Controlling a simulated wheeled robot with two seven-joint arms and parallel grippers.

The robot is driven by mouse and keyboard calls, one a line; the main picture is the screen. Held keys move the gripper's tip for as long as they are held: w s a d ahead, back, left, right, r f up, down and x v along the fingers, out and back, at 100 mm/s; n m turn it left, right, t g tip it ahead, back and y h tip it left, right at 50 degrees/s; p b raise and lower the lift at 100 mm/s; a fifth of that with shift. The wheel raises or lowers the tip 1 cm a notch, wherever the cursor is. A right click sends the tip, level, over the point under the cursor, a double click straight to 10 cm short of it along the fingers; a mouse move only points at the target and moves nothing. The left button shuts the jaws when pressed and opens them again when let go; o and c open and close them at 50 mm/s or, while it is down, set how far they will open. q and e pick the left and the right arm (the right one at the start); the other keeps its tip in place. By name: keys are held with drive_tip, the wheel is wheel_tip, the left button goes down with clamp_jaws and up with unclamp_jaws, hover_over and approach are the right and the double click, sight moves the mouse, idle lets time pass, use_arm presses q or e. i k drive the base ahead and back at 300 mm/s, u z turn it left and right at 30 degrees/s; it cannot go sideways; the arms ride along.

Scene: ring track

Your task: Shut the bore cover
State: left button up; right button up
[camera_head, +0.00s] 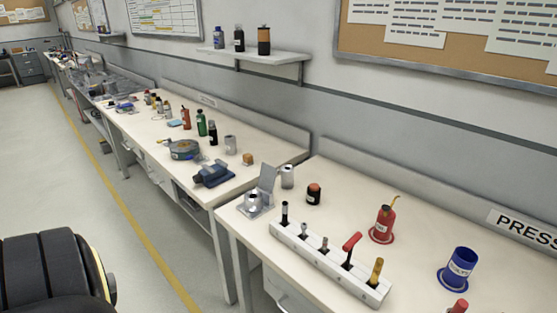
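A small grey metal fixture (254,203) stands at the left front corner of the nearer workbench. A flat grey plate (267,178), which looks like the bore cover, stands raised at the back of this fixture. It is tilted up and open, and the metal piece under it is exposed. The hinge is too small to make out. Neither of my grippers is in view, and nothing touches the cover. A black rounded part with a yellow edge at the lower left looks like my own arm.
A white tool rack (318,267) with several tools stands right of the fixture. A grey can (287,176) and a dark jar (313,194) stand behind. A red oil can (382,221) and blue cup (458,268) are farther right. The floor (125,235) at left is clear.

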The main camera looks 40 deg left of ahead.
sight(268, 173)
drive_tip(key=u, duration=1.4)
